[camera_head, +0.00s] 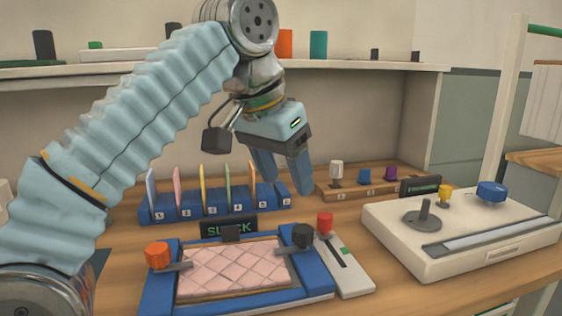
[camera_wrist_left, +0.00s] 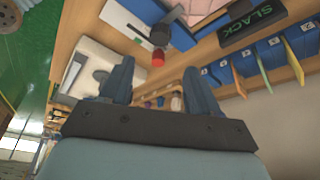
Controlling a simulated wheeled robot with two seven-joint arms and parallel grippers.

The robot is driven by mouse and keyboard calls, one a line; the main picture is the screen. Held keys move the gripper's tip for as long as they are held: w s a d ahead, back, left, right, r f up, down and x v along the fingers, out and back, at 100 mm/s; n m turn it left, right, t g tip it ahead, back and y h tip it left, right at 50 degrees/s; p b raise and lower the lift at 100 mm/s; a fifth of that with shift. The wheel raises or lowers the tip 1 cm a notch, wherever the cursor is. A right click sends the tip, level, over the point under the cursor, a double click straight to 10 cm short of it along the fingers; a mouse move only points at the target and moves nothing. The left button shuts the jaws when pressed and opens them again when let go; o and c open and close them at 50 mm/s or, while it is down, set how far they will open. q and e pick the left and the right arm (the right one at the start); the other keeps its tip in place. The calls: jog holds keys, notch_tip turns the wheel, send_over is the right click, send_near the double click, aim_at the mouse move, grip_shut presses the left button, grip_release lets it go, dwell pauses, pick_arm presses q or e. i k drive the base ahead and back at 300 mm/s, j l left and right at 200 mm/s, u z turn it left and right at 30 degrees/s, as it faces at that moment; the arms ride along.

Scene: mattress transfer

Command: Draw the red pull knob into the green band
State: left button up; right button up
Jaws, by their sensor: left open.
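The red pull knob (camera_head: 325,222) stands at the far end of a narrow white slider plate (camera_head: 352,280) with a dark slot. A small green band (camera_head: 343,251) marks the plate beside the slot, nearer to me than the knob. My left gripper (camera_head: 284,180) is open and empty, pointing down above the table, behind and left of the knob and apart from it. In the left wrist view the red knob (camera_wrist_left: 158,58) shows just beyond the gap between the open fingers (camera_wrist_left: 157,72). My right gripper is not in view.
Left of the plate is a blue frame (camera_head: 160,292) with a pink quilted pad (camera_head: 235,268), an orange knob (camera_head: 158,255) and a black knob (camera_head: 303,236). A SLACK display (camera_head: 228,228) and blue card rack (camera_head: 215,208) stand behind. A white console (camera_head: 450,255) is at right.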

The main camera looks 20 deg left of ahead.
aim_at(324, 220)
jog(key=k+l, duration=0.85)
